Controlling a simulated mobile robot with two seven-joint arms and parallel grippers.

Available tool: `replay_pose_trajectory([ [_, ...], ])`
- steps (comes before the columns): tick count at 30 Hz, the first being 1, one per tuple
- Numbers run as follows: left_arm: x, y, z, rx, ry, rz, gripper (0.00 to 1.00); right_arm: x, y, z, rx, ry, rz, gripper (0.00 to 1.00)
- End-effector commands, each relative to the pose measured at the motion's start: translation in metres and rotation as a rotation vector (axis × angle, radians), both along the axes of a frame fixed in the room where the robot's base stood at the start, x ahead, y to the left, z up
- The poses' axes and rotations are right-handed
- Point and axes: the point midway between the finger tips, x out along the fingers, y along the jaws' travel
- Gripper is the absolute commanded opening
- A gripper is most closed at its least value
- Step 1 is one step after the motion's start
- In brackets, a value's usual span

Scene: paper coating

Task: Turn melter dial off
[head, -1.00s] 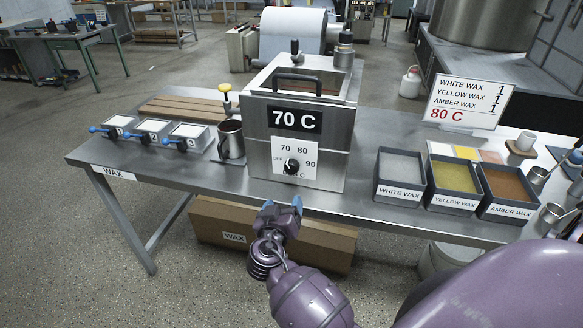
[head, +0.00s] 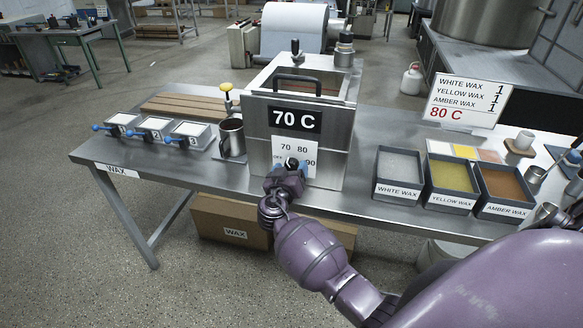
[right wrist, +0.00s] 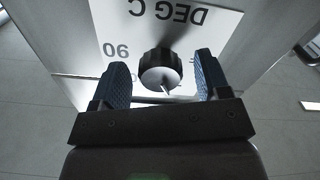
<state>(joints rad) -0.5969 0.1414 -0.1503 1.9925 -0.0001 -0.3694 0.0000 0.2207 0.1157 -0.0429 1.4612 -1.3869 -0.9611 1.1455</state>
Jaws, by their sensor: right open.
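The melter (head: 325,140) is a steel box on the table with a black "70 C" display (head: 296,119). The black dial (right wrist: 160,70) with a pale pointer shows in the right wrist view. My right gripper (head: 290,168) is in front of the dial plate. In the right wrist view its blue fingertips (right wrist: 160,76) are open, one on each side of the dial, with gaps to both. The dial is mostly hidden in the head view. My left gripper is not seen.
Wax trays (head: 450,184) and a sign (head: 468,100) reading 80 C stand to the right on the table. A metal mug (head: 231,138) stands left of the melter, with small blue-handled moulds (head: 154,126) further left. A cardboard box (head: 226,221) is under the table.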

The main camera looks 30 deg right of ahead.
Motion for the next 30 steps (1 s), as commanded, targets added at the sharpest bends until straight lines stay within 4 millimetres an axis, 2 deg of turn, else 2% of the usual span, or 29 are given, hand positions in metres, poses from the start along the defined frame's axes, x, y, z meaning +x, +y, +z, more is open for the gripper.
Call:
replay_pose_trajectory([
  [11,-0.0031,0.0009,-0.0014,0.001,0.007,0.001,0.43,0.0035,-0.0047,-0.0002,0.001,0.001,0.0,0.69],
  [14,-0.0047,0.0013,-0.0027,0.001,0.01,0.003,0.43,0.0036,-0.0046,-0.0002,0.001,0.001,0.0,0.57],
  [21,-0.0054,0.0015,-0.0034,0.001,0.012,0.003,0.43,0.0034,-0.0044,-0.0002,0.001,0.001,0.0,0.2],
  [30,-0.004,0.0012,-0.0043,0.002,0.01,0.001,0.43,0.0031,-0.0044,-0.0009,-0.023,0.028,0.0,0.2],
])
